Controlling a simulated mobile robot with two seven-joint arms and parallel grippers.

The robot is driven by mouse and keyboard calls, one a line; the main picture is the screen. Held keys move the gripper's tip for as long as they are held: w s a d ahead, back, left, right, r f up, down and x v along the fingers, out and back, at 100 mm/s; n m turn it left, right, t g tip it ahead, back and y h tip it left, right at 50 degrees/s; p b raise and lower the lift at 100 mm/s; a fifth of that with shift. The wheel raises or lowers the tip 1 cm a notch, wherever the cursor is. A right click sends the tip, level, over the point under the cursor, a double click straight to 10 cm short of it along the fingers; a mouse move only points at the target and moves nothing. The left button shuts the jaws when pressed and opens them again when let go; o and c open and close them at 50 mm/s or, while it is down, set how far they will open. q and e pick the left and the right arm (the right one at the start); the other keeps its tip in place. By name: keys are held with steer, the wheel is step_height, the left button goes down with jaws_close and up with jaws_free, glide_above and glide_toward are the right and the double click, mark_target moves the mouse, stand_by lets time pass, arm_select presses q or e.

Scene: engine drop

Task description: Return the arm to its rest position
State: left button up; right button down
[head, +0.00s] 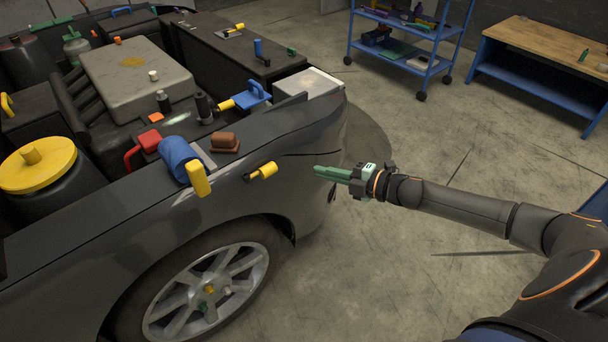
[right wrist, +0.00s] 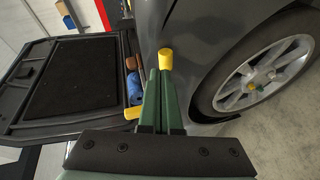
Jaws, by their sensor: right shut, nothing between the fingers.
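My right gripper (head: 330,174) has green fingers and is shut and empty. In the head view it points left toward the car's front fender, over the floor, with my right arm reaching in from the right edge. In the right wrist view the closed fingers (right wrist: 165,85) point up the picture, and a yellow plug (right wrist: 166,59) shows just beyond their tips. In the head view a yellow plug (head: 262,171) sits at the fender's side, left of the fingertips and apart from them. My left gripper does not show.
The car's open engine bay (head: 95,180) fills the left, with a blue roll (head: 180,160), a red-handled part (head: 142,145) and a yellow cap (head: 38,165). The wheel (head: 210,295) is below. A blue cart (head: 405,50) and wooden bench (head: 540,45) stand behind. The floor (head: 440,140) between is clear.

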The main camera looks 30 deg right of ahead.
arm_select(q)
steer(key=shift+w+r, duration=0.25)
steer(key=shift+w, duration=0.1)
arm_select(e)
steer(key=shift+s+d+r, duration=0.25)
steer(key=shift+s+d, duration=0.25)
steer(key=shift+d, duration=0.35)
steer(key=s+a+f+m+h+p, duration=0.1)
steer(key=s+a+f+m+p, duration=0.1)
steer(key=s+a+f+m, duration=0.3)
steer(key=s+a+f+m+h+p, duration=0.1)
steer(key=s+a+f+m+p, duration=0.1)
steer(key=s+a+m, duration=0.45)
arm_select(q)
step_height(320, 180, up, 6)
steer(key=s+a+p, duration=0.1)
steer(key=p, duration=0.2)
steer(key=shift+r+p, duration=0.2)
steer(key=shift+p, duration=0.1)
arm_select(e)
steer(key=s+a+f+m+g+h, duration=0.1)
steer(key=s+a+m+g+h, duration=0.1)
steer(key=s+m, duration=0.2)
steer(key=s+a+f+m+g+h, duration=0.1)
steer(key=s+a+f+m+g, duration=0.1)
steer(key=s, duration=0.5)
steer(key=shift+s+a+f+m+h, duration=0.35)
steer(key=shift+a+m, duration=0.3)
steer(key=shift+m, duration=0.5)
